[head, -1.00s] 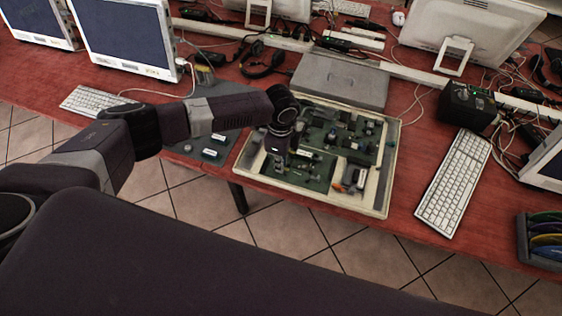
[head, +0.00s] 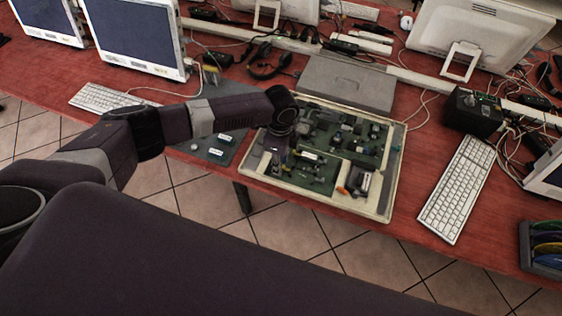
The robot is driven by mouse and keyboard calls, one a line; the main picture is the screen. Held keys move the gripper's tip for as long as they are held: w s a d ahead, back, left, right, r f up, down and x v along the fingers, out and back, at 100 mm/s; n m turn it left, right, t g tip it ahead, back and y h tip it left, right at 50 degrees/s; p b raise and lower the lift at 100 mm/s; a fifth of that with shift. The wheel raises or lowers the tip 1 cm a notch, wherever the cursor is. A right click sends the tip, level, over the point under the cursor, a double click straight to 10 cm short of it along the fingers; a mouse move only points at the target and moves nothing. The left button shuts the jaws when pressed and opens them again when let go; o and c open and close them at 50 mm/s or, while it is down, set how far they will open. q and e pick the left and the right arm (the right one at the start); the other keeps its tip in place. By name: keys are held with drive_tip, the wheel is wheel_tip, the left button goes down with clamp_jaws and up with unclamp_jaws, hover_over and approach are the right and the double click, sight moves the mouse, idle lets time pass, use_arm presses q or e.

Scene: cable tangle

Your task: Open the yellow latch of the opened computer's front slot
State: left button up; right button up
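The opened computer (head: 384,207) is a shallow pale case with green circuit boards, lying on the red table in the middle of the head view. My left gripper (head: 275,161) points down over the left part of the boards. Its fingers are small and dark, and I cannot tell whether they are open or whether they touch anything. I cannot make out the yellow latch for certain. A small orange part (head: 342,190) shows near the front edge, to the right of the gripper. My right gripper is not in view.
A grey closed case (head: 347,84) lies behind the computer. A dark mat (head: 213,150) with small parts lies to its left. A white keyboard (head: 456,190) and a black box (head: 472,112) are to the right. A disc rack (head: 541,250) stands at the right edge.

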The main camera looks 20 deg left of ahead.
use_arm(q)
wheel_tip(320, 180, up, 12)
idle(0.6)
drive_tip(key=shift+d, duration=0.1)
